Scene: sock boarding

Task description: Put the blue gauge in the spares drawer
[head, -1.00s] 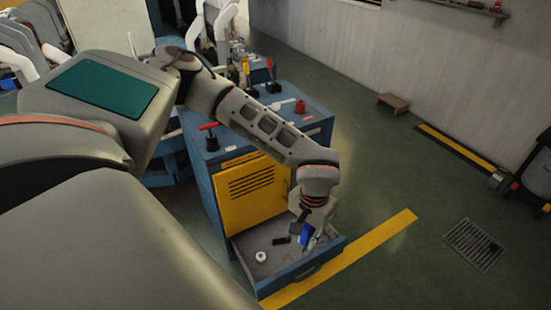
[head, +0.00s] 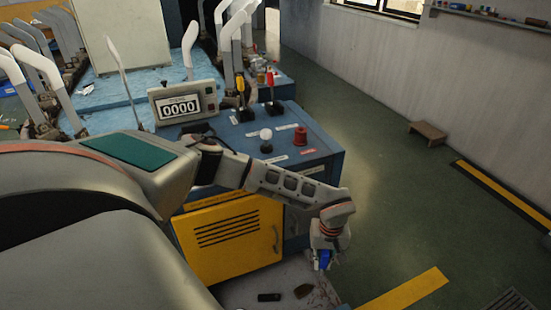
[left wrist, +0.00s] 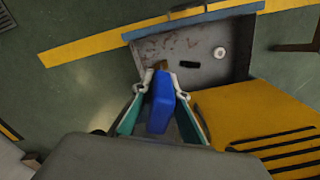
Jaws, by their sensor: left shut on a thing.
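The blue gauge (left wrist: 160,103) is a blue block held between the fingers of my left gripper (left wrist: 162,82), which is shut on it. In the head view the left gripper (head: 325,258) is at lower right, with a bit of the blue gauge (head: 324,260) showing. The open grey drawer (left wrist: 213,72) lies below; in the left wrist view the gauge overlaps its lower left edge. The exact height above the drawer is hard to tell. In the head view only the drawer's back part (head: 238,292) shows. My right gripper is not in view.
The drawer holds a black item (left wrist: 188,64), a white round item (left wrist: 219,53) and a brown item (head: 303,290). A yellow vented door (head: 235,235) is beside the drawer. Open floor lies right.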

